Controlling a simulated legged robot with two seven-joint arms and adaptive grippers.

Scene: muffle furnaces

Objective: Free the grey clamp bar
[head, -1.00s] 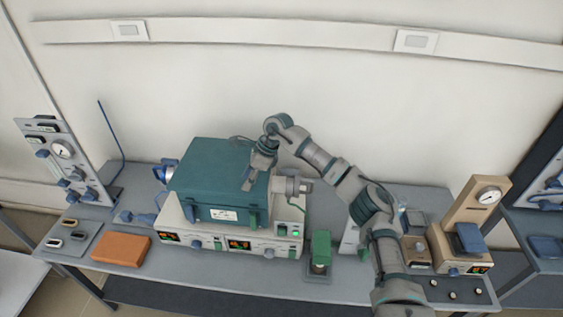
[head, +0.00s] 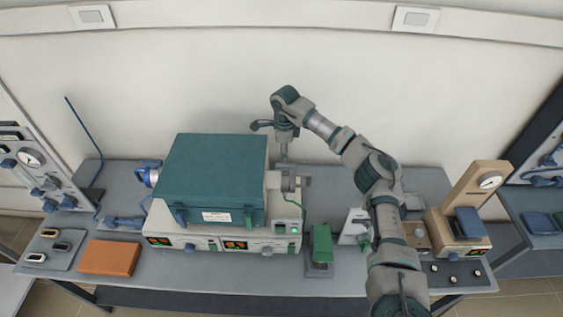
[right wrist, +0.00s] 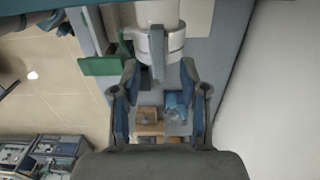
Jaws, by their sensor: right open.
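The teal-lidded furnace (head: 213,165) stands on the bench with its lid down. A grey cylindrical fitting (head: 290,182) sticks out from its right side. In the right wrist view this fitting is a pale cylinder with a grey ring (right wrist: 172,40), and a short grey bar (right wrist: 158,68), apparently the clamp bar, extends from the ring. My right gripper (head: 283,157) points down just above and behind the fitting. In the right wrist view its open fingers (right wrist: 159,72) lie on either side of the bar, with gaps visible. Contact cannot be told. My left gripper is out of view.
A green device (head: 321,245) stands right of the furnace, and a beige press with a gauge (head: 470,210) farther right. An orange block (head: 109,257) and a grey tray (head: 55,262) lie at left. The wall is close behind the bench.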

